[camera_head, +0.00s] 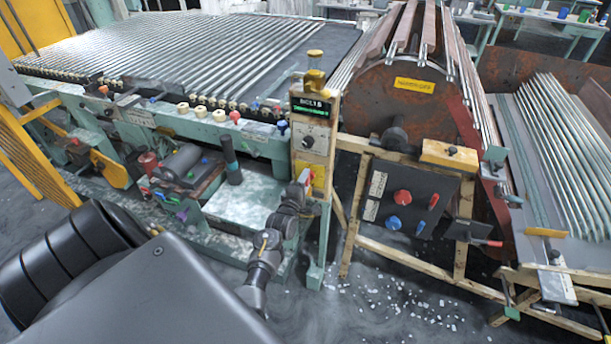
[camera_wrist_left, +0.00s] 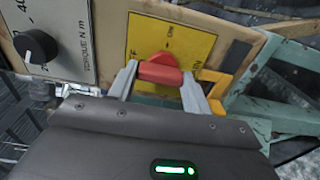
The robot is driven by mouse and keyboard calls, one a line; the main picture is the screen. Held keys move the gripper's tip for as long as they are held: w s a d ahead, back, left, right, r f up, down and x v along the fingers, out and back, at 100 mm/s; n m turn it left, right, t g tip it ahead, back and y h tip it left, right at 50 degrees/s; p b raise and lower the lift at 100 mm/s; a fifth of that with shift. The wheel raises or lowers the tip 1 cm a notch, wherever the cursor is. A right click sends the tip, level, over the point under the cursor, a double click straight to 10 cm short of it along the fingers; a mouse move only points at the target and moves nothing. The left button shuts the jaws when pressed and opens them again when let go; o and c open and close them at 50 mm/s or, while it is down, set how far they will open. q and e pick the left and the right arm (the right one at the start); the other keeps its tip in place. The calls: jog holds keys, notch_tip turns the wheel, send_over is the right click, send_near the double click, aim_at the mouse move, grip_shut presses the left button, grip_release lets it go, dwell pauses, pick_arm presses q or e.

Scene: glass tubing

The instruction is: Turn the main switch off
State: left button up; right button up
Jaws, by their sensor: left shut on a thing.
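The main switch is a red handle (camera_wrist_left: 160,70) on a yellow plate (camera_wrist_left: 185,42) with dark lettering, partly covered by my gripper. In the head view the yellow plate (camera_head: 319,178) is on the front of a wooden post, below a dial panel. My left gripper (camera_wrist_left: 158,84) is shut on the red handle, one finger at each end of it. In the wrist view the handle lies roughly crosswise. In the head view the left gripper (camera_head: 299,188) reaches the plate from the left and front and hides part of the switch. My right gripper is not in view.
A torque dial panel (camera_head: 315,145) is just above the switch, with a lit green display (camera_head: 310,107) higher up. A dark panel (camera_head: 400,205) with red and blue knobs stands to the right. White fragments litter the floor (camera_head: 400,300). A tube conveyor (camera_head: 190,60) fills the back left.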

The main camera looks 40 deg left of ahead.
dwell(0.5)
pick_arm(q)
jog(key=o, duration=1)
jog(key=b+v, duration=0.1)
jog(key=v, duration=0.9)
jog(key=shift+s+d, duration=0.2)
jog(key=shift+s, duration=0.15)
